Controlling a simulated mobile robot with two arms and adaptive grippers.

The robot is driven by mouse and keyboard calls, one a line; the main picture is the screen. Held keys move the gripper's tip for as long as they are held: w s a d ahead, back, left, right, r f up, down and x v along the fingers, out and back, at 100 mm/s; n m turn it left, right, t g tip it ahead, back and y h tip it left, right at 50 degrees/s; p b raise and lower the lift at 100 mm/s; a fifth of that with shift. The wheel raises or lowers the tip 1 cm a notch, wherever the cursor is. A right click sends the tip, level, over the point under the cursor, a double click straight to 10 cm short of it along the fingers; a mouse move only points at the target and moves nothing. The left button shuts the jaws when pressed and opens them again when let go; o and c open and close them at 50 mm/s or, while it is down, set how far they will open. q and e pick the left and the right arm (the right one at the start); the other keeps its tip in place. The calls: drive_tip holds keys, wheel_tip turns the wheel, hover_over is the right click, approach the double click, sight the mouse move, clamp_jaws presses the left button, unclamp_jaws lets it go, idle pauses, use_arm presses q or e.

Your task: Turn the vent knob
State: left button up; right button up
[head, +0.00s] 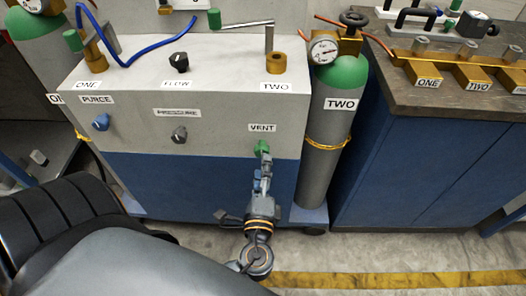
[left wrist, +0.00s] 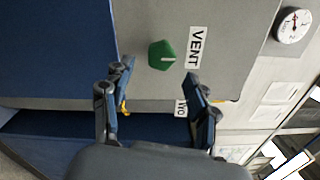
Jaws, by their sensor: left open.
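The green vent knob (head: 262,147) sits on the grey front panel of the cabinet, under a white VENT label (head: 262,128). In the left wrist view the green knob (left wrist: 161,55) shows ahead of the fingers, with the VENT label (left wrist: 196,47) beside it. My left gripper (head: 263,172) is just below the knob in the head view, and its tip overlaps the knob's lower edge. In the left wrist view the left gripper (left wrist: 158,82) has its fingers spread, with nothing between them; the knob appears beyond the fingertips. My right gripper is in neither view.
A blue purge knob (head: 101,122) and a dark knob (head: 179,134) are on the same panel. A green-topped cylinder (head: 323,130) marked TWO stands close right of it. A blue bench (head: 420,170) stands further right. Bare floor (head: 400,255) shows in front.

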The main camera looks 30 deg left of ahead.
use_arm(q)
drive_tip(key=v, duration=0.6)
drive_tip(key=shift+w, duration=0.1)
